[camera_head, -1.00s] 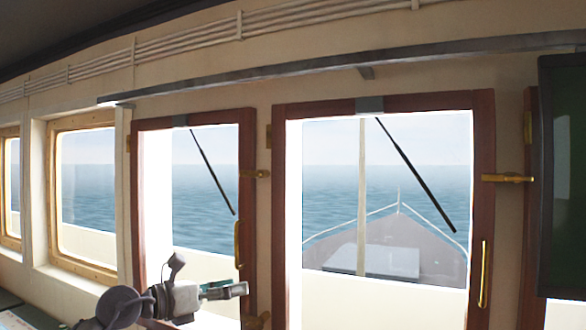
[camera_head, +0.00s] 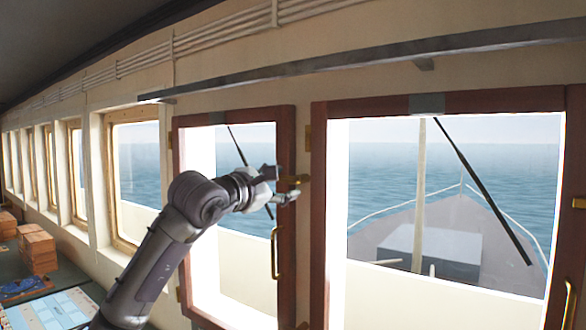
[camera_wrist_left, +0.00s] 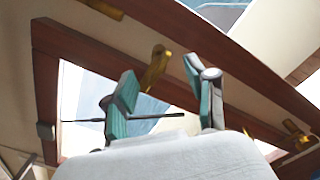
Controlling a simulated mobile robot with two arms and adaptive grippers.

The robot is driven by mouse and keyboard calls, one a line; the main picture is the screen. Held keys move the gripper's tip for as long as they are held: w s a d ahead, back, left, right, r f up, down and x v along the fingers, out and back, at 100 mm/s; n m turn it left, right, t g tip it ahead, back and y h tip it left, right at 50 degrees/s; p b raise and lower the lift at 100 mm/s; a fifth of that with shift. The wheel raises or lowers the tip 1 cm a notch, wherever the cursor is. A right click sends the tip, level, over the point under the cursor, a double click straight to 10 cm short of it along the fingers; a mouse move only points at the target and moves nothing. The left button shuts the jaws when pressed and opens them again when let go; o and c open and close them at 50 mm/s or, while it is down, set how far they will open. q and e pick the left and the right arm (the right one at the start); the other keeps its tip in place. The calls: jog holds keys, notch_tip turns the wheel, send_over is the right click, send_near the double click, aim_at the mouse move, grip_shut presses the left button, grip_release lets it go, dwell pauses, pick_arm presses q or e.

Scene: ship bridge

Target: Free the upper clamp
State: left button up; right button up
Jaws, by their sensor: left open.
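The upper clamp is a brass latch (camera_head: 297,179) on the right post of the smaller red-brown window frame (camera_head: 287,140). In the left wrist view the brass clamp (camera_wrist_left: 154,68) stands between the two fingers, beyond their tips, against the wooden frame. My left gripper (camera_head: 281,184) is open right at the clamp; its teal-padded fingers (camera_wrist_left: 163,88) are spread on either side of it. I cannot tell whether a finger touches the brass. Part of the clamp is hidden by the gripper in the head view. My right gripper is not in view.
A vertical brass handle (camera_head: 274,252) sits lower on the same window frame. A larger red-brown window (camera_head: 319,220) stands to the right. A grey rail (camera_head: 340,68) runs above. Brick-coloured boxes (camera_head: 38,250) and a chart (camera_head: 62,308) lie at the lower left.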

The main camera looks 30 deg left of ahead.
aim_at(291, 177)
pick_arm(q)
jog(key=w, duration=0.1)
jog(key=w+p, duration=0.1)
jog(key=shift+w+d+r, duration=0.1)
jog(key=shift+w+r, duration=0.1)
jog(key=shift+w, duration=0.15)
jog(key=shift+w+f+p, duration=0.15)
jog(key=shift+w+p, duration=0.2)
jog(key=shift+w, duration=0.2)
jog(key=shift+d, duration=0.1)
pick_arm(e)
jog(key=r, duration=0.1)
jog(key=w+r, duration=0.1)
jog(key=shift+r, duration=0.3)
